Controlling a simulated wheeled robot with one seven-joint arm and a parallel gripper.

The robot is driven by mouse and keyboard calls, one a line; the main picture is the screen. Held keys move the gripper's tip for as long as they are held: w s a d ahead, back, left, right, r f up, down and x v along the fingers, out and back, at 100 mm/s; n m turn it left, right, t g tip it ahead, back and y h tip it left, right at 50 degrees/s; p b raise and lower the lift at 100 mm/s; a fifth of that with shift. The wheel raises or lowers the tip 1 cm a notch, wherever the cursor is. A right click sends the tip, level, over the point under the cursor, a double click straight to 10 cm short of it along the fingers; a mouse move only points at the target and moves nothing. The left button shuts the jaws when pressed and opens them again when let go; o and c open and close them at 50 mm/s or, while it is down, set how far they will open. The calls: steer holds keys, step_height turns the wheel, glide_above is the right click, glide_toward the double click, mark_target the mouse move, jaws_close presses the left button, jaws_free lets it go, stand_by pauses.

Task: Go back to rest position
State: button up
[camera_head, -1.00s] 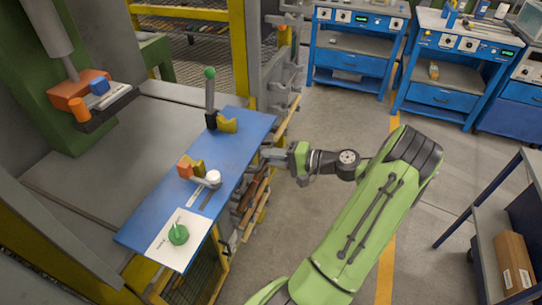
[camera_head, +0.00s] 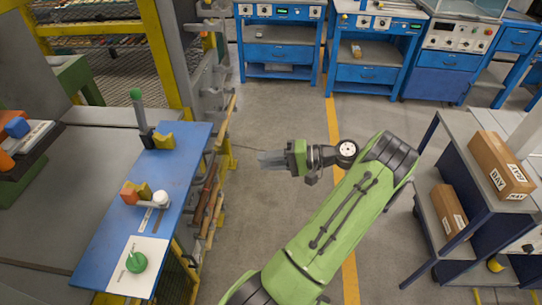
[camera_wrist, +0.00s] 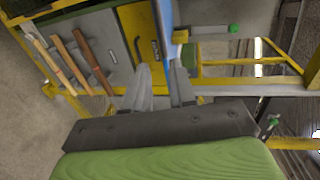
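My gripper (camera_head: 264,159) hangs in the air over the grey floor, right of the blue table board (camera_head: 187,165) and apart from it. In the wrist view its two grey fingers (camera_wrist: 162,75) stand apart with nothing between them. On the board stand a green-topped post (camera_head: 141,115) with a yellow block (camera_head: 163,142) beside it. Nearer are an orange block (camera_head: 128,196) and a white round knob (camera_head: 161,198). A green cone-like piece (camera_head: 136,262) sits on a white sheet (camera_head: 150,254) at the near end.
Tool handles hang on a rack (camera_head: 207,205) along the board's right side. A yellow post (camera_head: 160,60) and grey machine frame stand at the back left. Blue workbenches (camera_head: 280,52) line the back. A shelf with cardboard boxes (camera_head: 500,165) stands at the right. The middle floor is clear.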

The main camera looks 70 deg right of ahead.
steer(key=shift+s+d+r, duration=0.1)
steer(key=shift+s, duration=0.25)
steer(key=shift+w, duration=0.1)
stand_by(0.3)
steer(key=w+a+r+n+g+p, duration=0.1)
steer(key=w+a+r+n+g, duration=0.35)
steer(key=w+a, duration=0.5)
steer(key=w+a+r+n+g+p, duration=0.1)
steer(key=w+a+r+n+g, duration=0.4)
steer(key=a, duration=0.7)
steer(key=s+a+r+n+g+h+p, duration=0.1)
steer(key=s+a+r+h, duration=0.15)
steer(key=a, duration=0.35)
steer(key=s+a+r+n+g+h, duration=0.1)
steer(key=s+a+r+h, duration=0.15)
steer(key=a, duration=0.25)
steer(key=s+a+r+n+t+p, duration=0.1)
steer(key=s+a+r+n+t, duration=0.1)
steer(key=s, duration=0.6)
steer(key=shift+a+n, duration=0.3)
steer(key=shift+n, duration=0.05)
